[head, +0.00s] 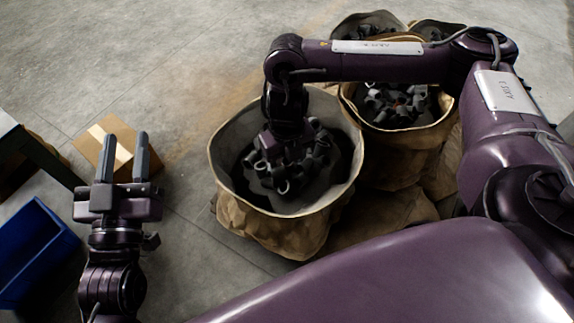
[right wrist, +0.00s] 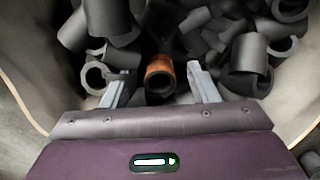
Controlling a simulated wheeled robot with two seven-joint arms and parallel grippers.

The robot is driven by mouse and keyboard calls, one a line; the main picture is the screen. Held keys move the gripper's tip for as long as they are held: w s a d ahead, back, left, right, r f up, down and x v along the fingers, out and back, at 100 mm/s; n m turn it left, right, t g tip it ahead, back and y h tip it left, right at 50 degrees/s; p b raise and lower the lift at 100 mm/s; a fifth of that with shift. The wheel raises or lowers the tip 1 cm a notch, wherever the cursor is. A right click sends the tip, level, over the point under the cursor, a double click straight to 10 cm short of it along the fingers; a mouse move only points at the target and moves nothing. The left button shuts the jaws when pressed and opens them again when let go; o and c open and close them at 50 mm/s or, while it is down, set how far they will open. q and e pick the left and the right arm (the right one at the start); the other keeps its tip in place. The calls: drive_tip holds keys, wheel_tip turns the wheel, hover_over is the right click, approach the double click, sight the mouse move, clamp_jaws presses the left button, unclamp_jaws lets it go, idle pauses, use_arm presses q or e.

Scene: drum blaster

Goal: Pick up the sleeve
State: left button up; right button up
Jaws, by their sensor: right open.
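A rust-brown hollow sleeve (right wrist: 159,76) lies among dark grey sleeves (right wrist: 246,60) in the right wrist view. My right gripper (right wrist: 160,82) is open, with one finger on each side of the brown sleeve; I cannot tell whether they touch it. In the head view my right gripper (head: 277,148) reaches down into the front sack (head: 262,222), among its dark pieces, and its fingertips are hidden. I cannot make out the brown sleeve there. My left gripper (head: 124,158) is open and empty, out to the left of the sack.
Another open sack (head: 405,155) of dark pieces stands behind to the right, with more sacks further back. A cardboard box (head: 97,140) is beyond my left gripper. A blue bin (head: 35,250) is at the lower left. The floor between is clear.

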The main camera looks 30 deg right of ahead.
drive_tip(key=shift+f, duration=0.2)
drive_tip(key=c, duration=1.1)
drive_tip(key=shift+r, duration=0.1)
